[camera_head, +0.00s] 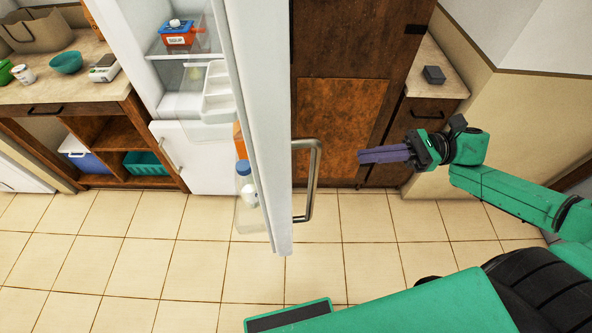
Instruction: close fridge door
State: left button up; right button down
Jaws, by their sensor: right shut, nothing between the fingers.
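The white fridge door (262,80) stands wide open, seen nearly edge-on in the middle of the head view. Its metal handle (313,180) is on the right-hand face of the door. The open fridge interior (185,75) is to the left of the door, with shelves showing. My right gripper (362,156) is shut and empty, to the right of the handle and pointing left at it, with a gap between them in the picture. My left gripper is not in view.
Door bins hold a blue-capped bottle (247,184). An orange box (178,34) sits on a fridge shelf. A wooden counter (60,85) is at left, a brown wooden cabinet (340,120) behind the handle. The tiled floor (130,250) in front is clear.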

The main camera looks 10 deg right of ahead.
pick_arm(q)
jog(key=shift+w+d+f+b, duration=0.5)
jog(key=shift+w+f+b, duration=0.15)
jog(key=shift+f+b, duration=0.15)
pick_arm(e)
jog(key=w+a, duration=0.2)
jog(key=a, duration=1.1)
jog(key=shift+w+f, duration=0.3)
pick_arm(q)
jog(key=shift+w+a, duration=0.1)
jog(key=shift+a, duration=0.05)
pick_arm(e)
jog(key=shift+a, duration=0.1)
